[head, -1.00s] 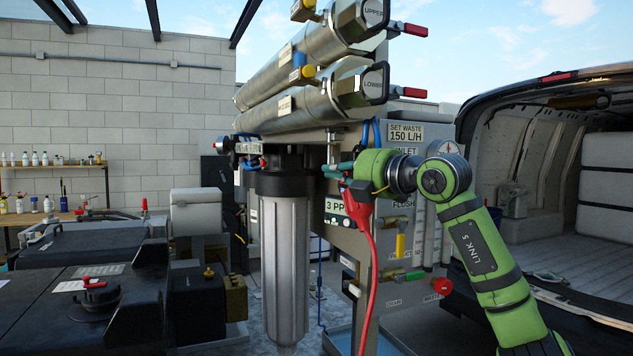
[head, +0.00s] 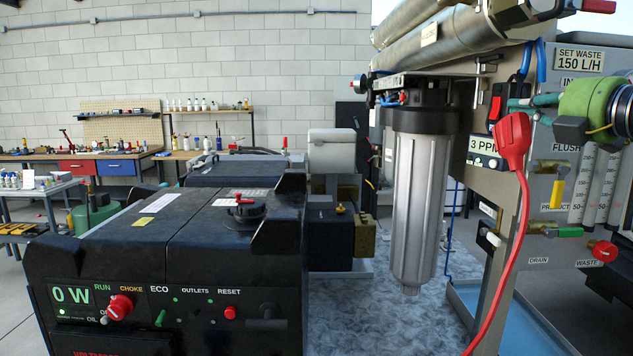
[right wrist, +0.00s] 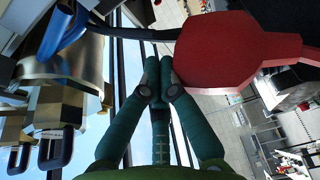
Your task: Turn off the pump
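A black switch box with a red rocker (head: 496,108) sits on the frame's panel, right of the clear filter housing in the head view. My right gripper (head: 515,102) comes in from the right, its teal fingertips close to the switch box; whether they touch it I cannot tell. In the right wrist view the two fingers (right wrist: 158,88) meet at the tips, with nothing seen between them. A big red plug (head: 512,137) with a red cable hangs just below the fingers; it also shows beside them in the right wrist view (right wrist: 235,50). My left gripper is not in view.
The filter housing (head: 420,200) hangs left of the panel, below steel membrane tubes (head: 440,45). Valves, including a yellow handle (head: 557,192) and red knob (head: 604,251), line the panel. A black generator (head: 170,270) reading 0 W stands at front left.

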